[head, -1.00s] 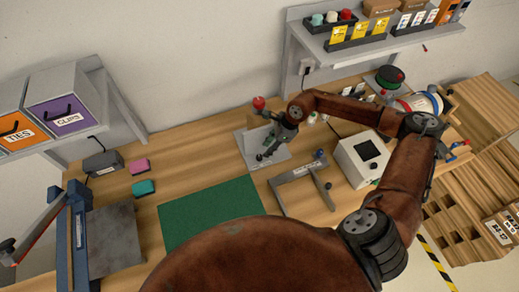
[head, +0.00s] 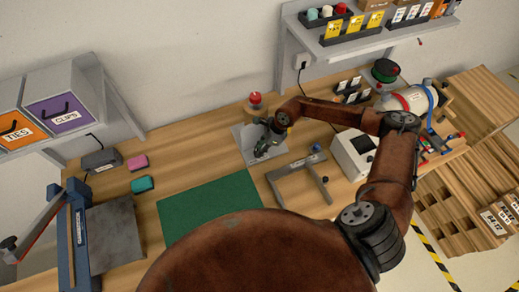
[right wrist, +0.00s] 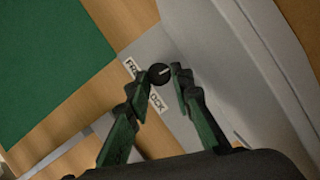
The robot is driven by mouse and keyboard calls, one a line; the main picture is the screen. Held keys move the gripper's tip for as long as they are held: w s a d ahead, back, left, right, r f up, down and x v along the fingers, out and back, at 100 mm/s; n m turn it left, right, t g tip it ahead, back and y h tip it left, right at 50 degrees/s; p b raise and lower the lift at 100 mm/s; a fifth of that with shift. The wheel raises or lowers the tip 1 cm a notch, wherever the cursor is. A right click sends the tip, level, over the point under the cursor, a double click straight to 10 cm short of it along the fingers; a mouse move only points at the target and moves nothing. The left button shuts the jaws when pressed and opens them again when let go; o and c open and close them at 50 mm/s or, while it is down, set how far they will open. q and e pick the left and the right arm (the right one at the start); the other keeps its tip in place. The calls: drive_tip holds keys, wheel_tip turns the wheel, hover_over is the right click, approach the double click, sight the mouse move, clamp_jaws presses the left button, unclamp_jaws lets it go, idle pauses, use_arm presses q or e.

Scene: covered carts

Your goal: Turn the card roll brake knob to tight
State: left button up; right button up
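In the right wrist view a small round black knob (right wrist: 159,74) with a light pointer line sits on a grey plate (right wrist: 183,122). The line points toward the upper right. Two white labels lie beside it: one starts "FR" (right wrist: 130,67), the other reads "OCK" (right wrist: 157,99), partly covered. My right gripper (right wrist: 160,73) is open, one fingertip on either side of the knob; I cannot tell whether they touch it. In the head view my right gripper (head: 262,150) is over the grey plate (head: 243,139), and the knob cannot be made out. My left gripper is not in view.
A red button (head: 255,98) stands behind the plate. A grey angled frame (head: 292,184) and a white box with a dark screen (head: 353,155) are to the right. A green mat (head: 205,208) lies at front left. A shelf (head: 350,45) overhangs the back right.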

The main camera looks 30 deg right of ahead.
clamp_jaws()
